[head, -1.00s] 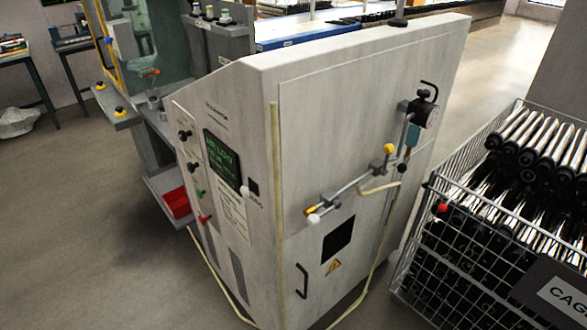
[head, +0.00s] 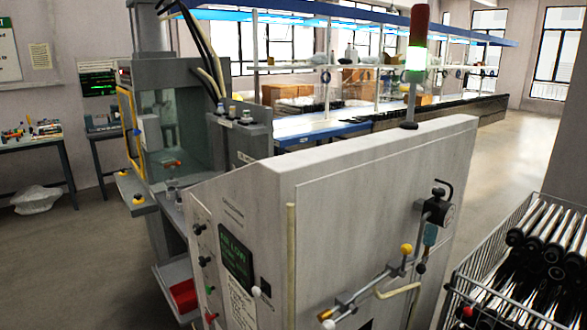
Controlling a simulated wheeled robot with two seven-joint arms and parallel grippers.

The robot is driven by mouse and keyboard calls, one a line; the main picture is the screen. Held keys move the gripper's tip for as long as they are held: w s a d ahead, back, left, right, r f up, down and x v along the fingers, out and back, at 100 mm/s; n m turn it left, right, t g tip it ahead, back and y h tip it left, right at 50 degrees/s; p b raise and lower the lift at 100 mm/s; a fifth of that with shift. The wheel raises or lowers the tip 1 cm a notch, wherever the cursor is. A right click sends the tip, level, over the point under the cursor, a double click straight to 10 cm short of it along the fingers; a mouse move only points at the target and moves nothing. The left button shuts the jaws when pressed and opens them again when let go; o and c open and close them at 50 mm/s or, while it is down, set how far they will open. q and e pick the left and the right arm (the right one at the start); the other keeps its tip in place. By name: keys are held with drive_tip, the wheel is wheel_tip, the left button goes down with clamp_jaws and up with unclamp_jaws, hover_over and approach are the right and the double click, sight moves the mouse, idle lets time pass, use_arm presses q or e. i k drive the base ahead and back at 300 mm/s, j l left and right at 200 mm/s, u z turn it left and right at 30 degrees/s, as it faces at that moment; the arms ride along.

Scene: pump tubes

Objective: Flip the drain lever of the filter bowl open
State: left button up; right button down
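The filter bowl (head: 430,235) is a small bluish, see-through cup on the side panel of the grey cabinet, at the right of the head view. It hangs under a dark round gauge or regulator (head: 438,211) with a black handle above. A small dark fitting (head: 421,267) shows just below the bowl; I cannot tell the drain lever or its position. A yellow-knobbed valve (head: 406,250) sits on the pipe to the left of the bowl. Neither of my grippers is in view.
The grey cabinet (head: 370,175) fills the middle, with a green-lit signal tower (head: 416,60) on top. A wire cage of dark-ended tubes (head: 530,250) stands close at the right, leaving a narrow gap. Open floor (head: 75,255) lies at the left.

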sight(421, 269)
drive_tip(key=l, duration=0.4)
drive_tip(key=i+l+z, duration=0.1)
drive_tip(key=l, duration=0.35)
drive_tip(key=i+l+z, duration=0.1)
drive_tip(key=l, duration=0.7)
drive_tip(key=i+l+z, duration=0.05)
